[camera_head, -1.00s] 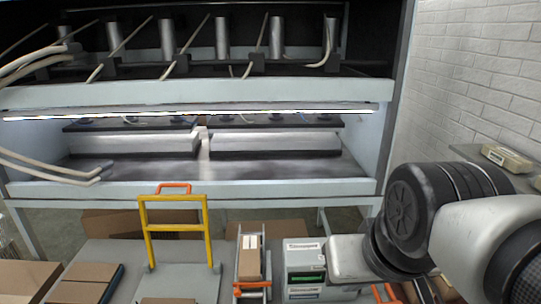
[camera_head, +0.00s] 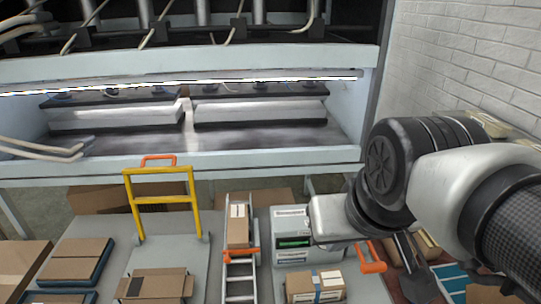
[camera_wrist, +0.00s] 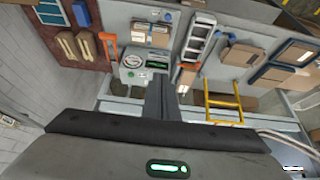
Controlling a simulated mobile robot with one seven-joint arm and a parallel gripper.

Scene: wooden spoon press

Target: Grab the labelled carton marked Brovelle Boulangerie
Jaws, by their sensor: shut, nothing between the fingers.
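Two cartons show labels, but I cannot read the name on either. One brown carton (camera_head: 238,226) with a white label stands upright at the top of a grey ladder-like frame; it also shows in the wrist view (camera_wrist: 187,76). The other brown carton (camera_head: 315,287), with white and blue strips, lies in front of a grey box; it shows near the top of the wrist view (camera_wrist: 151,37). My gripper (camera_wrist: 161,85) is shut and empty in the wrist view, above the floor items and apart from both cartons. I cannot pick out its fingertips surely in the head view.
The grey box (camera_head: 291,240) has a green panel. A yellow-handled cart (camera_head: 164,203) with an open carton (camera_head: 157,284) stands left of the ladder frame. An orange handle (camera_head: 369,257) rises on the right. The large press (camera_head: 180,165) spans the back, and a brick wall is at right.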

